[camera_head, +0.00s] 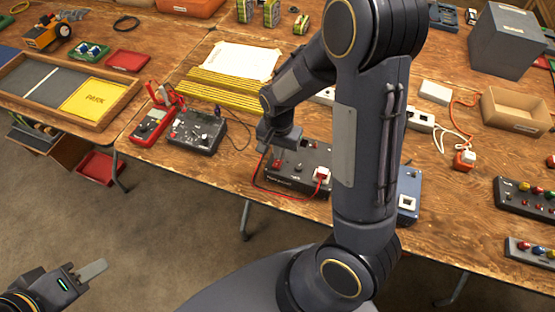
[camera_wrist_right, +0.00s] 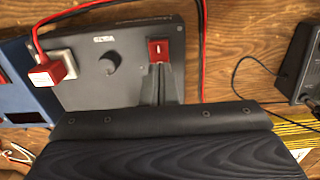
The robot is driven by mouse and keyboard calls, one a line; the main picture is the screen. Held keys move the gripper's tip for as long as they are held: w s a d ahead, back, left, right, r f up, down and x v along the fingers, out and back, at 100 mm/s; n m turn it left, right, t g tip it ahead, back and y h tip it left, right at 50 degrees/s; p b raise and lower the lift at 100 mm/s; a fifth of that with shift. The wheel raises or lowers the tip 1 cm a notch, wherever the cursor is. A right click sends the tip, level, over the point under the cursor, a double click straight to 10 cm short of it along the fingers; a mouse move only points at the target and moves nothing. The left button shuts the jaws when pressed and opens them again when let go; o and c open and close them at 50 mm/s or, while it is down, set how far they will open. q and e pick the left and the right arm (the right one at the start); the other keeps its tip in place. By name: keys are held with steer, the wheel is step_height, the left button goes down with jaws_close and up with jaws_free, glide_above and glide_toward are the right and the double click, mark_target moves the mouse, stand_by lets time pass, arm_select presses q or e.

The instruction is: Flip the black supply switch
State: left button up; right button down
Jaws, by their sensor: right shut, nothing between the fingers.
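The black supply (camera_head: 298,183) is a dark box on the wooden table, below my right forearm. It also shows in the right wrist view (camera_wrist_right: 105,88), with a round knob and a red rocker switch (camera_wrist_right: 158,48) on its top face. My right gripper (camera_wrist_right: 161,66) is shut and empty, its fingertips at the near edge of the switch; I cannot tell whether they touch it. In the head view the right gripper (camera_head: 272,150) is over the box's left side, partly hidden by the wrist. My left gripper (camera_head: 90,270) hangs over the floor at lower left, away from the table; its jaw gap is unclear.
A red plug (camera_wrist_right: 48,74) with a red cable sits in the supply's socket. A blue box (camera_head: 410,198) stands close on the right. A dark meter box (camera_head: 197,130) and a red multimeter (camera_head: 152,126) lie to the left. Yellow strips (camera_head: 222,90) lie behind.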

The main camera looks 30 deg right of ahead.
step_height(320, 180, up, 6)
steer(key=p, duration=0.4)
steer(key=shift+f, duration=0.1)
stand_by(0.5)
steer(key=s+a+r+n+t+y, duration=0.2)
steer(key=s+r+n, duration=0.2)
steer(key=s+r, duration=0.4)
steer(key=s+a+r+n+t+y, duration=0.1)
steer(key=s+a+r+n+t, duration=0.1)
steer(key=s+r, duration=0.7)
steer(key=shift+n+t+y, duration=0.4)
steer(key=shift+n+t, duration=0.4)
steer(key=shift+n, duration=0.4)
